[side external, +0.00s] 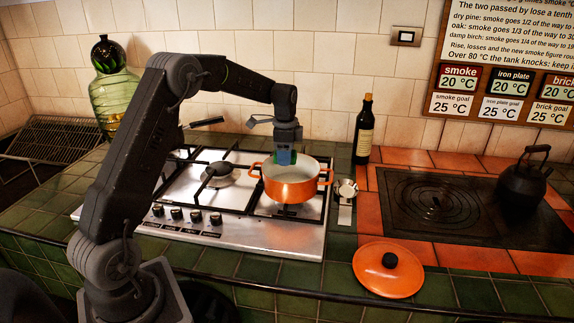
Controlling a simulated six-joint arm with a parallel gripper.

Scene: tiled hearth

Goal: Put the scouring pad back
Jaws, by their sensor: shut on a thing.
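My gripper (286,148) points down at the back rim of the orange pot (289,188). It is shut on a small blue-green block (286,158), which looks like the scouring pad. The pad is partly covered by the fingers. In this view it overlaps the pot's opening; I cannot tell whether it is above the pot, inside it or behind it. No holder for the pad is clearly seen.
The orange pot stands on the gas hob (240,238). A dark bottle (363,130) and a metal ladle or spoon (345,190) are to its right. An orange lid (388,270) lies in front. A green glass jar (113,98) stands back left.

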